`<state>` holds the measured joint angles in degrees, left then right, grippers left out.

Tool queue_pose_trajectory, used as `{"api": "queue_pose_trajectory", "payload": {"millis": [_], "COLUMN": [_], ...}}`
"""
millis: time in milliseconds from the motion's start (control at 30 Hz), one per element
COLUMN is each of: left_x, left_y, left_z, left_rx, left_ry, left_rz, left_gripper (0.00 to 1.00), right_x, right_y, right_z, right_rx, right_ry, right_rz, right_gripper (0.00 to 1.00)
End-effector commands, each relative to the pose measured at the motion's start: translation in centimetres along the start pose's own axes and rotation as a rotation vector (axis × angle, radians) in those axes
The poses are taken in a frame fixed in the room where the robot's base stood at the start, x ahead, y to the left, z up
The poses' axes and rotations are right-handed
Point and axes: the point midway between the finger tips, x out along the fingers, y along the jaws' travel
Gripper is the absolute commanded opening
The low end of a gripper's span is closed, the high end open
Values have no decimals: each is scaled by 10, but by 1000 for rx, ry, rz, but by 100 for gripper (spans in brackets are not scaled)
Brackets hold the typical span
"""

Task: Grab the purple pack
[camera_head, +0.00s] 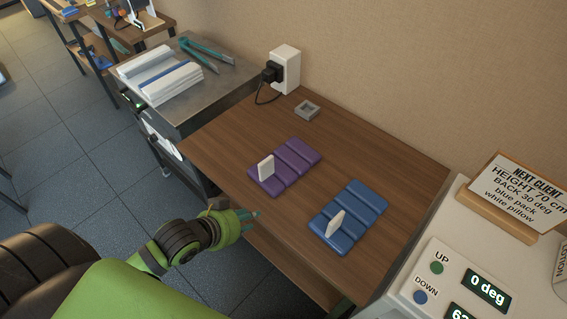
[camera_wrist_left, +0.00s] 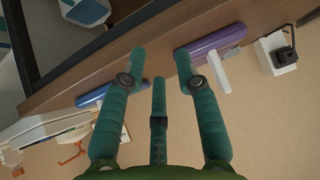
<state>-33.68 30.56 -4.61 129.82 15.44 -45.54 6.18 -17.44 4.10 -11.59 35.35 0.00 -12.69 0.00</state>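The purple pack (camera_head: 285,167) lies flat on the brown wooden table, a ribbed pad with a white upright tab on its left part. It also shows in the left wrist view (camera_wrist_left: 219,39), beyond the fingers and toward the right. My left gripper (camera_head: 250,218) is at the table's front edge, below and left of the purple pack and apart from it. In the left wrist view its teal fingers (camera_wrist_left: 160,58) are spread with nothing between them. My right gripper is in neither view.
A blue pack (camera_head: 362,207) with a white tab lies to the right on the table (camera_head: 225,140). A small grey square holder (camera_head: 307,110) and a white socket box (camera_head: 286,68) are behind. A control box (camera_head: 455,262) with a sign (camera_head: 522,195) stands right. A metal cart (camera_head: 215,85) stands left.

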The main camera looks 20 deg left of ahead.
Motion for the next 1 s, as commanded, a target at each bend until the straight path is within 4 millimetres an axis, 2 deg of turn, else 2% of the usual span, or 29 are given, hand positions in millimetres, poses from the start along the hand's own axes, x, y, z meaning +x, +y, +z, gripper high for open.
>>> {"api": "queue_pose_trajectory", "payload": {"millis": [200, 400, 567, 1000], "left_x": [0, -8, -5, 46], "left_y": [-36, -57, -61, -56], "left_z": [-34, -60, -70, -92], "left_rx": [25, 21, 16, 16], "left_ry": [216, 355, 391, 392], "left_rz": [54, 92, 100, 99], "left_gripper": [32, 32, 32, 32], "right_x": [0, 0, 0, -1], "right_y": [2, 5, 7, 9], "right_z": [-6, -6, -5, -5], "right_rx": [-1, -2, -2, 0], "right_ry": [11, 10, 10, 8], "right_rz": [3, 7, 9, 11], "right_gripper": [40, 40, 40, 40]}}
